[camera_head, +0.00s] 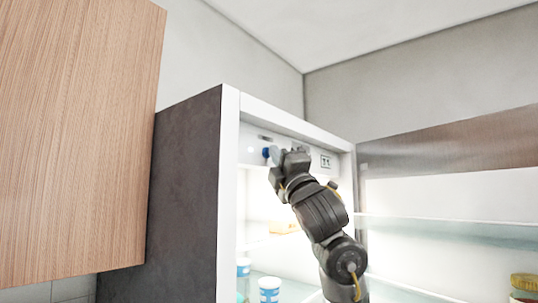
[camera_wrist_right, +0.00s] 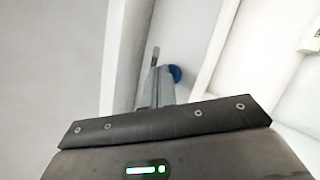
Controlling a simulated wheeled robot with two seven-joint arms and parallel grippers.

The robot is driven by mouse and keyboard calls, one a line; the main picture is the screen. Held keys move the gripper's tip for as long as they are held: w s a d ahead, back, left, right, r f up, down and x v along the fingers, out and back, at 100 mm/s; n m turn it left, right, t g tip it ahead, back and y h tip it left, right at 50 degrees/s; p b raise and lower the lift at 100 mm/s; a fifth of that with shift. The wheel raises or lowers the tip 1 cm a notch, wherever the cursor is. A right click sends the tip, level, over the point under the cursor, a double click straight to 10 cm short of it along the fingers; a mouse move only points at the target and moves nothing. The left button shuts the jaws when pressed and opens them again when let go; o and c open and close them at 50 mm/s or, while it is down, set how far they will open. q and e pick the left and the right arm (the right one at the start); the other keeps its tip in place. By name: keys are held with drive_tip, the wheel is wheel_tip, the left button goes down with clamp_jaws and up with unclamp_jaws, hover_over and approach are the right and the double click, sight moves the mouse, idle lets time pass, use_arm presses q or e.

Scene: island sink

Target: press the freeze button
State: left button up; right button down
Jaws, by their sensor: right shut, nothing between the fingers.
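The open fridge (camera_head: 230,180) has a light control panel (camera_head: 252,145) along the top inside. A round blue button (camera_head: 266,152) sits on this panel, and it also shows in the right wrist view (camera_wrist_right: 175,74). No label on it is readable, so I cannot tell whether it is the freeze button. My right gripper (camera_head: 275,155) is raised to the panel, shut and empty, with its fingertips just right of the blue button. In the right wrist view its closed fingers (camera_wrist_right: 155,88) partly overlap the button's edge. I cannot tell whether they touch it. My left gripper is out of view.
A small display (camera_head: 325,161) is right of my gripper on the panel. The open fridge door (camera_head: 450,145) is at the right. A wooden cabinet (camera_head: 75,140) is at the left. Blue and white cups (camera_head: 269,290) stand inside below.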

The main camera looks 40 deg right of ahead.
drive_tip(key=shift+s, duration=0.2)
drive_tip(key=shift+s+d, duration=0.1)
drive_tip(key=shift+s, duration=0.2)
idle(0.3)
drive_tip(key=s+p, duration=0.1)
drive_tip(key=s, duration=0.1)
drive_tip(key=s+d+p, duration=0.1)
drive_tip(key=p, duration=0.1)
drive_tip(key=s+p, duration=0.1)
drive_tip(key=s, duration=0.1)
drive_tip(key=shift+s+d, duration=0.3)
drive_tip(key=shift+d, duration=0.1)
